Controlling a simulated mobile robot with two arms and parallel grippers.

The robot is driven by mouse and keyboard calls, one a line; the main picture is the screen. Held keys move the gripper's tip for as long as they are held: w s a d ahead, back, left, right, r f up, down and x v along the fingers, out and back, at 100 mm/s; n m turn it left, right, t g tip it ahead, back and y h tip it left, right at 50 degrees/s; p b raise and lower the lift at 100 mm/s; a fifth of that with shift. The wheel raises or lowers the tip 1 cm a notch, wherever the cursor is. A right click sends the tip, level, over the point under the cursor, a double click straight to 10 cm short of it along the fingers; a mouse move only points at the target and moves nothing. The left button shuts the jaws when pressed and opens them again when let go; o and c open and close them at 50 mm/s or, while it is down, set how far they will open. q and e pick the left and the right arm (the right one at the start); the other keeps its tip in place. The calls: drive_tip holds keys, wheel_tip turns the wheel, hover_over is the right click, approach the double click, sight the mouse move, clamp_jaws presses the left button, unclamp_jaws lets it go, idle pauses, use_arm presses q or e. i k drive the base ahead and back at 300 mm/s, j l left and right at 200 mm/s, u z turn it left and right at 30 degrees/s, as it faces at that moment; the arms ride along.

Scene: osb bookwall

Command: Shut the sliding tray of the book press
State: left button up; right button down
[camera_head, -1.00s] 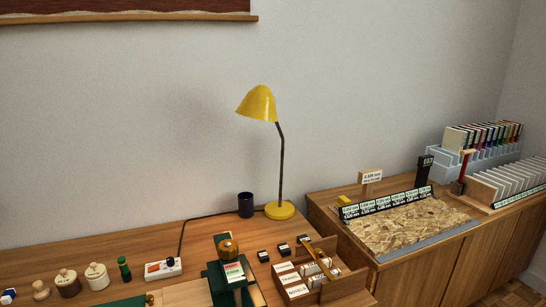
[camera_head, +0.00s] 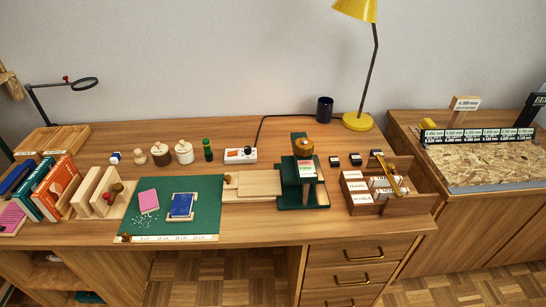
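The tray's left end lies beside the green cutting mat (camera_head: 180,222). The part of the tray inside the press is hidden. Neither of my grippers shows in the head view.
A blue book (camera_head: 182,205) and a pink pad (camera_head: 148,201) lie on the mat. A wooden stamp box (camera_head: 372,209) stands right of the press. A power strip (camera_head: 240,155) lies behind the tray, and a yellow lamp (camera_head: 358,121) stands at the back.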

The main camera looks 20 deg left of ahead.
sight(251, 183)
drive_tip(key=i+u, duration=0.1)
drive_tip(key=u, duration=0.25)
drive_tip(key=i+u, duration=0.15)
drive_tip(key=u, duration=0.25)
